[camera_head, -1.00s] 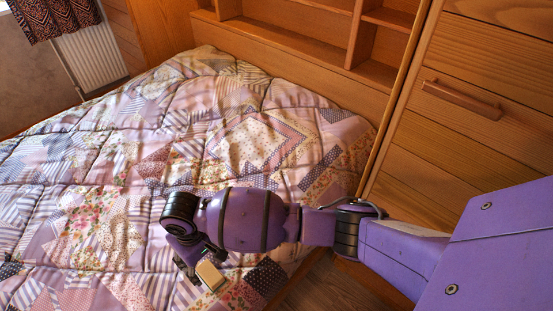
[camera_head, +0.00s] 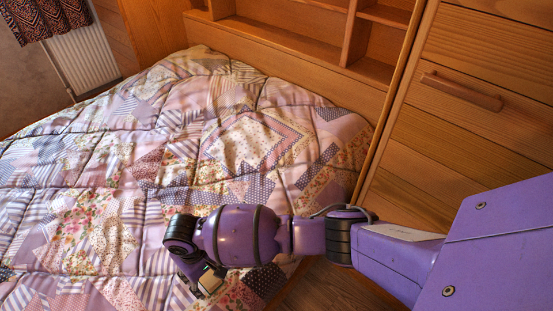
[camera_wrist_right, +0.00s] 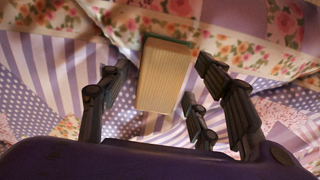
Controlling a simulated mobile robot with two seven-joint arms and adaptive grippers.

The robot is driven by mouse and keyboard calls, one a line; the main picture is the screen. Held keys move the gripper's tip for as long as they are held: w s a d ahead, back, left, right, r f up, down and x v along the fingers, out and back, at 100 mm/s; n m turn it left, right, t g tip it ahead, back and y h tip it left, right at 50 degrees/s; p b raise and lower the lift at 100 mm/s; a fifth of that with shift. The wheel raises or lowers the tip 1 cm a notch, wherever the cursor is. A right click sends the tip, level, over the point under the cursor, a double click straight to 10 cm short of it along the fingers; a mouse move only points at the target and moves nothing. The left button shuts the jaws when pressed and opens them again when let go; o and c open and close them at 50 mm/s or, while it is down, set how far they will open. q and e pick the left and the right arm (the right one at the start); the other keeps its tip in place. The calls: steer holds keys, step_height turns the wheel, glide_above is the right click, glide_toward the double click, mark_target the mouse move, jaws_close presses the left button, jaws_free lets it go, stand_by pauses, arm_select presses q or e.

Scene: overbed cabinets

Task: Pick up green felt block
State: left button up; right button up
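The block (camera_wrist_right: 166,75) is pale tan with a thin dark green layer along its far edge. It lies on the patchwork quilt. In the right wrist view it sits between the dark fingers of my right gripper (camera_wrist_right: 161,68), with a gap visible on both sides. My right gripper is open. In the head view the gripper (camera_head: 200,283) is low over the quilt near the bed's front right edge, and it partly hides the block (camera_head: 210,279). My left gripper is not in view.
The quilted bed (camera_head: 120,190) fills most of the view, with free room left of the arm. Wooden shelves (camera_head: 300,30) stand behind it. A wooden cabinet with a handle (camera_head: 461,92) stands at the right, close to my arm.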

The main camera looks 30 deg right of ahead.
steer(key=shift+w+r, duration=0.1)
steer(key=c, duration=1.1)
steer(key=shift+c, duration=0.2)
steer(key=shift+r, duration=0.15)
steer(key=shift+r, duration=0.35)
step_height(320, 180, up, 2)
steer(key=shift+r+p, duration=0.15)
steer(key=shift+p, duration=0.3)
steer(key=s+a+r+p, duration=0.3)
steer(key=s+r, duration=0.6)
steer(key=s, duration=0.4)
steer(key=shift+s+r, duration=0.3)
steer(key=shift+r, duration=0.05)
